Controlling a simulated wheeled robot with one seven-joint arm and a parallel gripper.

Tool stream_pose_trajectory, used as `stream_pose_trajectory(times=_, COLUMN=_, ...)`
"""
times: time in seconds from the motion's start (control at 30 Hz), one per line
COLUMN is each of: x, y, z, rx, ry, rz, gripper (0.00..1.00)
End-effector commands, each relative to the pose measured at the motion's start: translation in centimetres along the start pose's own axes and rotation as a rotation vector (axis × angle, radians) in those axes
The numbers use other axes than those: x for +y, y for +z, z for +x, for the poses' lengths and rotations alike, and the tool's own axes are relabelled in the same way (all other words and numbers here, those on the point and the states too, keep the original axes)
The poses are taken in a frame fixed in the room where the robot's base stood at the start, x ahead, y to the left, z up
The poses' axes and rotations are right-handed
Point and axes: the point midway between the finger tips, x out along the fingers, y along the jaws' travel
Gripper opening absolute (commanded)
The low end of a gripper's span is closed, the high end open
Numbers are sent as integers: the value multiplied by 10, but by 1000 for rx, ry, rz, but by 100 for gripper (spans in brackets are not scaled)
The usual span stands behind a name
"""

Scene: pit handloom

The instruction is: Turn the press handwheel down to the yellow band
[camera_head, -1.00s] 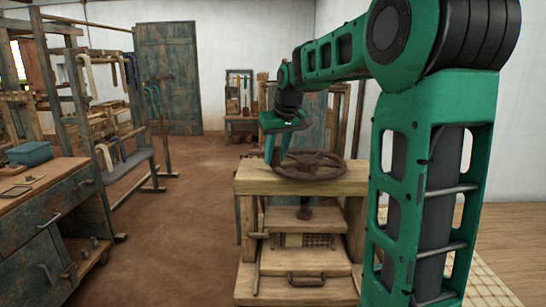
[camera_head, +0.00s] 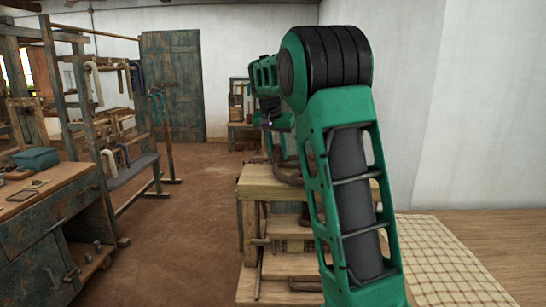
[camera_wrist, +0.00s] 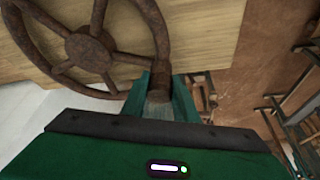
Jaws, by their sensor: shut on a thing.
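The brown, rusty press handwheel (camera_wrist: 90,50) fills the upper left of the wrist view, with its spokes and hub over a pale wooden top. My gripper (camera_wrist: 165,95) is shut on the handwheel's rim at its lower right side. In the head view, a small part of the handwheel (camera_head: 288,178) shows on top of the wooden press (camera_head: 258,190); my arm hides most of it. My gripper (camera_head: 275,152) is partly hidden there too, at the wheel's far left side. I cannot make out the yellow band clearly.
A bench with drawers (camera_head: 55,210) and a blue-green box (camera_head: 36,158) stand at left. A wooden loom frame (camera_head: 85,110) is behind. The brown floor (camera_head: 190,220) between bench and press is clear. A checked cloth (camera_head: 450,265) lies at the lower right.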

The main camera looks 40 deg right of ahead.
Motion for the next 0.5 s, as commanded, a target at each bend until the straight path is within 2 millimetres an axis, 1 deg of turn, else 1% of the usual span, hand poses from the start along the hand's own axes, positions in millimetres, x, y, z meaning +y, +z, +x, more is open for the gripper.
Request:
stream_pose_trajectory(times=0.03, x=-1, y=-6, z=2, rx=3, ry=16, rz=38, gripper=0)
stream_pose_trajectory(times=0.2, x=2, y=-23, z=9, rx=4, ry=76, rz=188, gripper=0)
stream_pose_trajectory(times=0.5, x=15, y=-49, z=20, rx=4, ry=178, rz=433, gripper=0)
